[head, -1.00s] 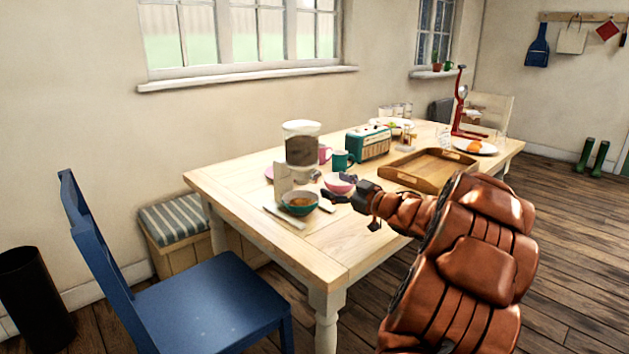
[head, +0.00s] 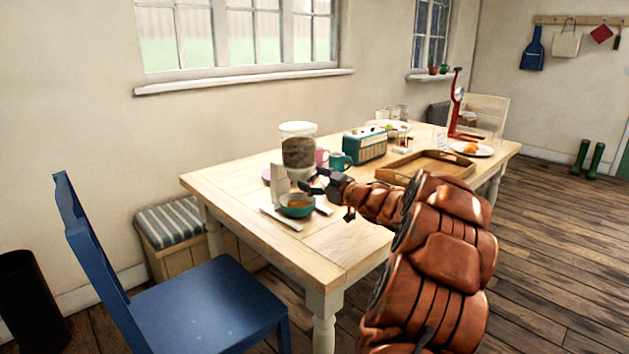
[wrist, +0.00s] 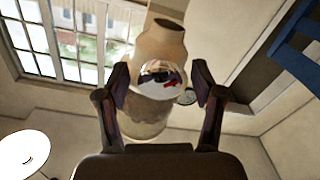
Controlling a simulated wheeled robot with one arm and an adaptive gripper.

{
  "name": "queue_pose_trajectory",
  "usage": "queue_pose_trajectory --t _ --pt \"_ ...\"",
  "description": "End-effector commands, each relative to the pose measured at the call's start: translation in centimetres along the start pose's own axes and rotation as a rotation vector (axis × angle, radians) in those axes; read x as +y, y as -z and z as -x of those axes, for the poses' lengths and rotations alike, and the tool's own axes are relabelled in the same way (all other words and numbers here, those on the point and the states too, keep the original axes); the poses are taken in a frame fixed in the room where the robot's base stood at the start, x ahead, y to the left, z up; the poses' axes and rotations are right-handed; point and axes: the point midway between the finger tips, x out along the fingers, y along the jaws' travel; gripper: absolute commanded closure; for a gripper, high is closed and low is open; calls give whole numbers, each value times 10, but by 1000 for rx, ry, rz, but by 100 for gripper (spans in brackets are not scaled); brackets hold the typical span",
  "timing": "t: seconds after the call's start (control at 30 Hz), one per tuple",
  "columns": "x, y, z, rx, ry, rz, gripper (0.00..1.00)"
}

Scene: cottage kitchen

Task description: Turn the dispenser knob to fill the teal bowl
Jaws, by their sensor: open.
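The dispenser (head: 298,152) stands on the table, with a clear hopper of brown grains, a white lid and a pale stand. The teal bowl (head: 297,211) sits at its foot with something brown-orange inside. My gripper (head: 312,184) is open at the dispenser's right side, above and slightly right of the bowl. In the wrist view a shiny round knob (wrist: 160,76) on the dispenser lies between the open fingers of my gripper (wrist: 161,92), with gaps showing on both sides. In the head view my fingers hide the knob.
A wooden tray (head: 431,163) lies to the right. A blue chair (head: 190,303) stands at the near left. The table's front left is clear.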

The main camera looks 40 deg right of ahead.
Motion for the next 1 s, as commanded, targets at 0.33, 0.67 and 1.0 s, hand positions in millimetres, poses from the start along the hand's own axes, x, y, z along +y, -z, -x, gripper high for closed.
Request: queue_pose_trajectory --t 0.33,0.67,1.0 --pt "0 0 0 0 0 0 62" --pt "0 0 0 0 0 0 93" --pt "0 4 -1 -3 4 -81 93"
